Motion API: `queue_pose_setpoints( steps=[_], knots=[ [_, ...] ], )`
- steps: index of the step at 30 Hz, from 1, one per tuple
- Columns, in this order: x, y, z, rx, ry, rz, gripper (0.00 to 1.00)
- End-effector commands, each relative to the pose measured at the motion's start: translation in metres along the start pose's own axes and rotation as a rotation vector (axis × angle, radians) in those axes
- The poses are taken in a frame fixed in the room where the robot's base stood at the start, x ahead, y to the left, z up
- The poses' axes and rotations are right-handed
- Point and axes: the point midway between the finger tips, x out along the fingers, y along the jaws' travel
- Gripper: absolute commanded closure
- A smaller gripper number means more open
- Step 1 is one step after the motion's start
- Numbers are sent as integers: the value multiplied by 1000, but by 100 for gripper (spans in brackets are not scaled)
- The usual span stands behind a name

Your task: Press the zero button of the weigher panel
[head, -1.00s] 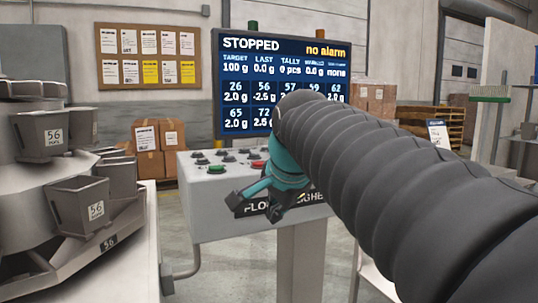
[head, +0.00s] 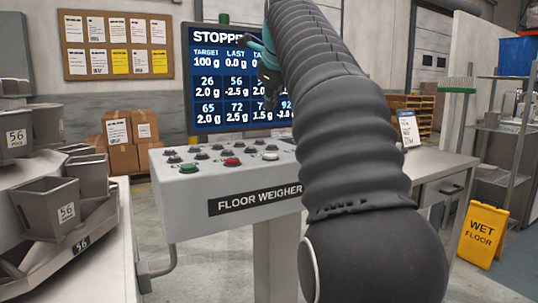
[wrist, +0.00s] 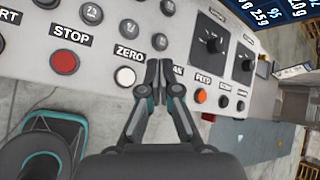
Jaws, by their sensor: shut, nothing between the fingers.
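The weigher panel (head: 185,215) is a pale grey console labelled FLOOR WEIGHER. In the wrist view, its zero button (wrist: 125,76) is round and white, below a ZERO label. It also shows in the head view as a white button (head: 270,156) at the right of the front row. My gripper (wrist: 158,66) is shut and empty, its tips appearing just right of the zero button and partly over the neighbouring label. In the head view my gripper (head: 269,82) is above the panel, before the screen, partly hidden by my arm. No contact with the button is visible.
A red STOP button (wrist: 64,62) lies left of the zero button, an orange FEED button (wrist: 200,96) right. Black knobs (wrist: 211,44) stand farther right. The screen (head: 207,100) behind reads STOPPED. Grey weigher buckets (head: 50,205) stand left, a wet floor sign (head: 483,232) right.

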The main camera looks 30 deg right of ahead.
Motion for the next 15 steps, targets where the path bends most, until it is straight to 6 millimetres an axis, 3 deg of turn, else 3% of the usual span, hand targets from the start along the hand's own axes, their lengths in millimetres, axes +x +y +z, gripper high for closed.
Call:
queue_pose_setpoints(
  steps=[8,15],
  knots=[
    [3,3,-2,-2,0,1,100],
    [18,15,-14,-3,1,1,100]
  ],
)
